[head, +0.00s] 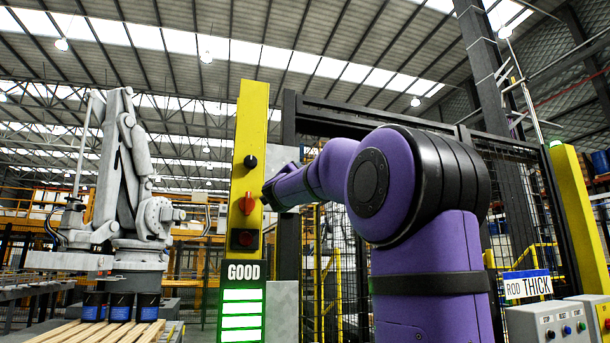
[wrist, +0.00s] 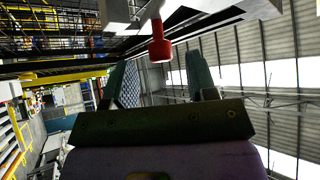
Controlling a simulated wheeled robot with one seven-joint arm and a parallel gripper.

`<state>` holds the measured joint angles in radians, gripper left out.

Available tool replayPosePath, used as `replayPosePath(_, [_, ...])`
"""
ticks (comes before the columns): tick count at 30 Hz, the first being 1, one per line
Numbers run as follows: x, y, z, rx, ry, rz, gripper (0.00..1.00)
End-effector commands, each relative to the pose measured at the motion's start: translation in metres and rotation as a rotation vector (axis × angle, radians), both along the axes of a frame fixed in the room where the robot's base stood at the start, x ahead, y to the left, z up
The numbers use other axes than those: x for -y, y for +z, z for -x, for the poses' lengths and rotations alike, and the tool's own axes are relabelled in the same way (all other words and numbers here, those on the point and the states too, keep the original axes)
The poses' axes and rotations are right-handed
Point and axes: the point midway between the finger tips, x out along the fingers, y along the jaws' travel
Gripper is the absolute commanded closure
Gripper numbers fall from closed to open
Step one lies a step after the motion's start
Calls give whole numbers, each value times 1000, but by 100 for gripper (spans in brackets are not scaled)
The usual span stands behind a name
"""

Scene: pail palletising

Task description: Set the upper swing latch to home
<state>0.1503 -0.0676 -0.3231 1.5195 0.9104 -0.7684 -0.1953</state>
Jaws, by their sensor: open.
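In the wrist view a red-tipped handle (wrist: 160,48) hangs from a grey-white bracket (wrist: 125,14) at the top of the picture; it looks like the swing latch, though I cannot tell if it is the upper one. My gripper (wrist: 156,64) is open, with one finger on each side of the picture's middle. The red tip appears in line with the gap between the fingertips. I see no contact, and the depth between them is unclear.
A yellow post (head: 251,115) with a black knob, an orange-red switch and a lit GOOD panel (head: 242,315) stands left of my arm. Dark mesh fencing (head: 515,205) is behind. A grey robot (head: 125,190), black pails (head: 120,306) and a wooden pallet (head: 95,333) are left. Control boxes (head: 550,322) stand right.

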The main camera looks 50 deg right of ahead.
Motion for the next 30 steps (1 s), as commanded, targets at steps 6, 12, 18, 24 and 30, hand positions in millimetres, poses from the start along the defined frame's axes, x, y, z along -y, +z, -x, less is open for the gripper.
replayPosePath(6, [-33, -20, 14, 0, 2, -1, 48])
replayPosePath(12, [-50, -31, 21, 0, 2, -1, 48])
replayPosePath(18, [-55, -34, 23, 1, 1, 1, 48])
replayPosePath(24, [-55, -34, 23, 0, 0, 1, 48])
replayPosePath(30, [-72, -43, 15, -71, 99, 13, 48])
